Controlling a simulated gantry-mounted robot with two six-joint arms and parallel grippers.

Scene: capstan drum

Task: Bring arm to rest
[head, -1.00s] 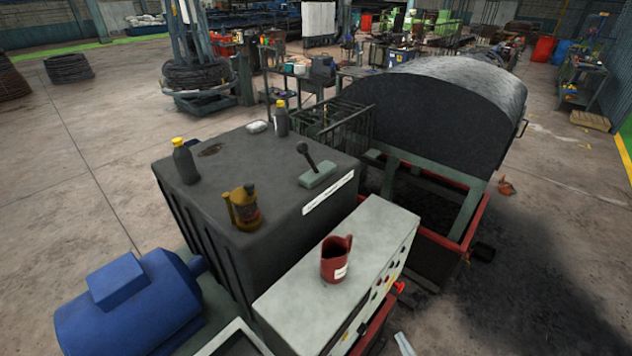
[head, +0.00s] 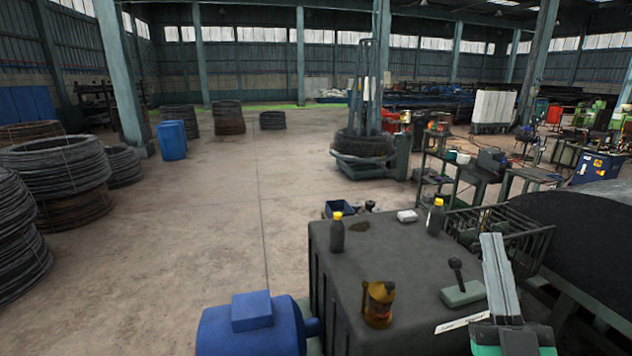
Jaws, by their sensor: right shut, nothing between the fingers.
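My right gripper (head: 494,245) shows at the lower right of the head view, its grey fingers pointing up and closed together, with nothing between them. It stands in front of the right edge of the dark machine cabinet (head: 395,275) and partly hides the area behind it. I cannot tell whether it touches anything. My left gripper is not in view.
On the cabinet top stand two dark bottles with yellow caps (head: 337,232) (head: 435,217), a brown jug (head: 378,303) and a lever on a green base (head: 462,292). A blue motor (head: 250,325) sits in front. Open floor (head: 200,220) lies left, beyond it wire coils (head: 60,165).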

